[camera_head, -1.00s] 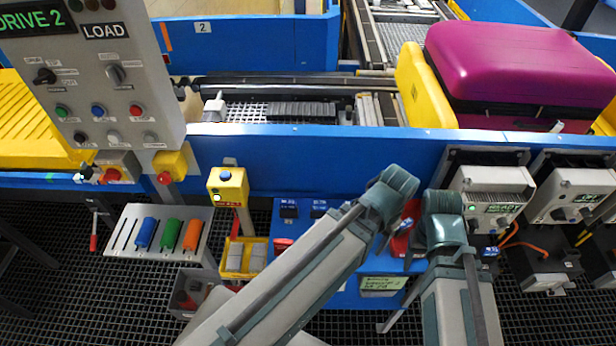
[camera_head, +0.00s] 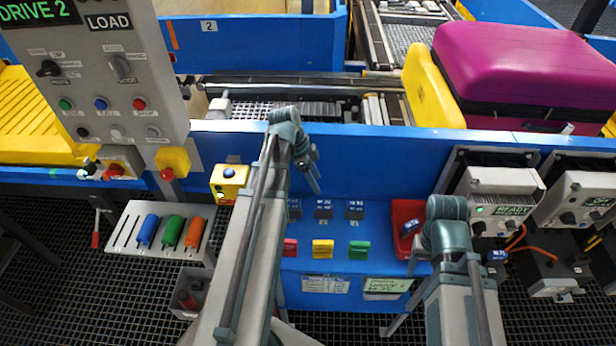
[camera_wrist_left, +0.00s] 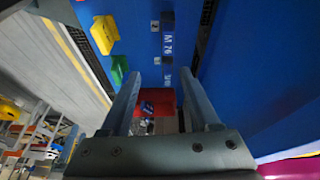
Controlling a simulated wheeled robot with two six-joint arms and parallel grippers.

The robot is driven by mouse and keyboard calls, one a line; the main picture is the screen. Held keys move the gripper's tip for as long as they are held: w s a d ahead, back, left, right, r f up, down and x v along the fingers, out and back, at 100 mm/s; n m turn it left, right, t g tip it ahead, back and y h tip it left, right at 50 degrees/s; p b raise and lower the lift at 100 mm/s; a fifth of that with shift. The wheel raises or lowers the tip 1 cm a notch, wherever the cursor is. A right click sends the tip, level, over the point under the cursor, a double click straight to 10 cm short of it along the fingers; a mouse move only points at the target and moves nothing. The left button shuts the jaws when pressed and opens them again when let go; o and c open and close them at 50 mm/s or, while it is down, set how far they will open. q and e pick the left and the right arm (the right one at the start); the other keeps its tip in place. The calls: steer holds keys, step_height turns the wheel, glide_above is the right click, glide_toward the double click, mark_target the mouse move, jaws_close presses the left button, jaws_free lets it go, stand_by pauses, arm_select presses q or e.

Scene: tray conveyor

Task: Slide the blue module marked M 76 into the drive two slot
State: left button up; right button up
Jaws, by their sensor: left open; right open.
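A row of blue-and-dark modules sits at the back of the blue table; the rightmost one (camera_head: 355,208) is clear, but its marking is too small to read in the head view. In the left wrist view, white M 76 lettering shows on a blue module (camera_wrist_left: 168,43). My left gripper (camera_head: 313,180) is open and empty above the module row; its open fingers (camera_wrist_left: 158,76) also show in the wrist view. My right arm is at the right of the table, its fingers hidden. Drive units with green displays stand at right, one reading READY (camera_head: 510,211); I cannot tell which holds the drive two slot.
A red bin (camera_head: 407,215) with a blue module inside stands on the table's right. Red, yellow (camera_head: 322,248) and green blocks sit in front of the modules. A DRIVE 2 control panel (camera_head: 105,75) is at left. The blue conveyor wall (camera_head: 380,160) runs behind.

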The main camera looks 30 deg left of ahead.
mark_target(324, 202)
arm_select(q)
steer(key=shift+m, duration=0.3)
steer(key=b+x, duration=0.4)
steer(key=a+b+x, duration=0.1)
steer(key=b+x, duration=0.3)
steer(key=a+b+x, duration=0.1)
steer(key=b+x, duration=0.3)
steer(key=x, duration=0.1)
steer(key=shift+w+f+b, duration=0.25)
steer(key=shift+w+b, duration=0.15)
steer(key=shift+c, duration=0.3)
jaws_close()
steer(key=shift+r, duration=0.2)
steer(key=shift+r+p, duration=2.45)
steer(key=shift+p, duration=0.2)
steer(key=shift+r, duration=0.1)
